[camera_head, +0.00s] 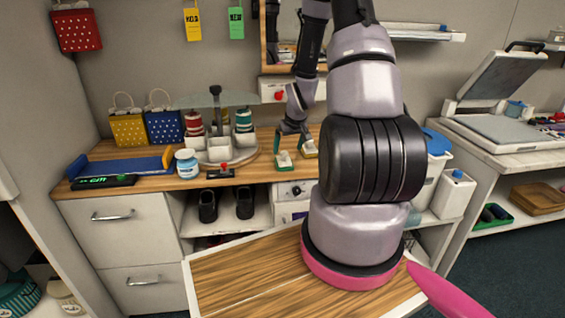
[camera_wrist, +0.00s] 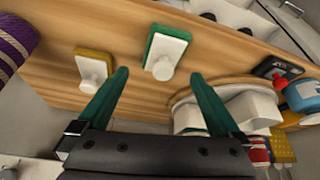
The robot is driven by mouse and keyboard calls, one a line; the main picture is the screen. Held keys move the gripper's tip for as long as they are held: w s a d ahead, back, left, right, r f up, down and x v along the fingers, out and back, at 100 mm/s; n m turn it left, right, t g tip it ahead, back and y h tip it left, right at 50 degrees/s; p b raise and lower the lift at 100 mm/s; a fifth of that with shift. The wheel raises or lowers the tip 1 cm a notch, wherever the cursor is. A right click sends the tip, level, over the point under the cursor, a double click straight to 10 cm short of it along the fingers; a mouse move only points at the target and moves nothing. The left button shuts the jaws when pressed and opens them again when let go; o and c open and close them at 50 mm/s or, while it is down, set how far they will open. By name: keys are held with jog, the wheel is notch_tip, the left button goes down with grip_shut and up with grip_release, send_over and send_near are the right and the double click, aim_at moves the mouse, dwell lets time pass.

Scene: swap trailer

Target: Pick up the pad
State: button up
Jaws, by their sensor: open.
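Two pads with white knobbed backs lie on the wooden counter. The green-edged pad (camera_wrist: 166,51) is ahead of my gripper in the wrist view, and the yellow-edged pad (camera_wrist: 93,66) is to its left. In the head view the green-edged pad (camera_head: 284,160) is left of the yellow-edged pad (camera_head: 309,150). My gripper (camera_wrist: 166,80) is open and empty, its two green fingers spread apart. In the head view my gripper (camera_head: 292,137) is just above and behind the pads. Neither pad appears to be between the fingers.
A round white organizer (camera_head: 220,150) with spools stands left of the pads. A small box with a red knob (camera_head: 224,168) and a blue jar (camera_head: 187,163) are further left. A purple roll (camera_wrist: 15,42) is at the wrist view's left edge. Bare counter lies around the pads.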

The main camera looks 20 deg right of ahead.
aim_at(285, 153)
jog(key=x, duration=0.6)
jog(key=shift+w+a+f, duration=0.15)
jog(key=shift+w+f, duration=0.05)
jog(key=shift+f, duration=0.15)
jog(key=c, duration=1.2)
jog(key=shift+o, duration=0.2)
jog(key=shift+r, duration=0.15)
notch_tip(285, 153, up, 10)
jog(key=shift+f, duration=0.1)
